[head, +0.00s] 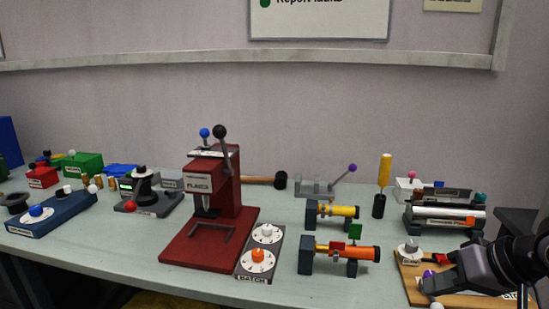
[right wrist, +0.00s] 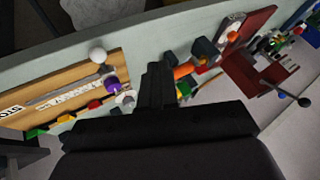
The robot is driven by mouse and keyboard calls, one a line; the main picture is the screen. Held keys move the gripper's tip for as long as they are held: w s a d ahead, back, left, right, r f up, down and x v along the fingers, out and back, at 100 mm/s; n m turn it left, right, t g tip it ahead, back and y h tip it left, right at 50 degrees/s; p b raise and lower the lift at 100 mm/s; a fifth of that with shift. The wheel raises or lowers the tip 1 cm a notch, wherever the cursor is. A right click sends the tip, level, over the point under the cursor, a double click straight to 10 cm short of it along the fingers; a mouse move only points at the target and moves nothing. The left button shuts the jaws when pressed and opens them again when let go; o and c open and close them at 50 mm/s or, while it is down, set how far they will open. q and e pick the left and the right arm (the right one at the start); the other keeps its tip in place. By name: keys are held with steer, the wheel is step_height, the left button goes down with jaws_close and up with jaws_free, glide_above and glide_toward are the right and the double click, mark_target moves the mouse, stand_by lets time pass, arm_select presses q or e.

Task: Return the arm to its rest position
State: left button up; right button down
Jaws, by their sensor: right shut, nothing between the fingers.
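My right arm comes in at the lower right of the head view. Its dark gripper (head: 436,284) is over the wooden board (head: 408,284) at the right front of the table. In the right wrist view the black fingers of my right gripper (right wrist: 157,86) are together with nothing between them. A purple knob (right wrist: 112,85) and a white knob (right wrist: 97,56) of the board lie to the left of the fingers there. An orange tube (head: 362,252) and a yellow tube (head: 342,211) lie on dark stands, left of the gripper. My left gripper is not in view.
The red press (head: 190,247) stands mid-table beside the grey panel with dials (head: 277,241). A silver cylinder (head: 445,216) lies in a rack behind my right gripper. A yellow-handled tool (head: 384,172) stands upright. Bare table (head: 400,300) shows at the front edge.

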steer(key=a+f+n+t+y, duration=0.1)
steer(key=a+f, duration=0.3)
steer(key=f, duration=0.4)
steer(key=a+f+n+t, duration=0.1)
steer(key=a+f+t, duration=0.15)
steer(key=f, duration=0.55)
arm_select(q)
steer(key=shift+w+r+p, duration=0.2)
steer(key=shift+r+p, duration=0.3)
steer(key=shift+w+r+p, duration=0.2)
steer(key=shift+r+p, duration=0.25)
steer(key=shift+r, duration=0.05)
arm_select(e)
steer(key=s+a+f+n+h, duration=0.1)
steer(key=s+a+f+h, duration=0.1)
steer(key=s+f, duration=1)
steer(key=s+t+h, duration=0.1)
steer(key=s, duration=0.1)
steer(key=shift+s+a, duration=0.25)
steer(key=shift+s, duration=0.15)
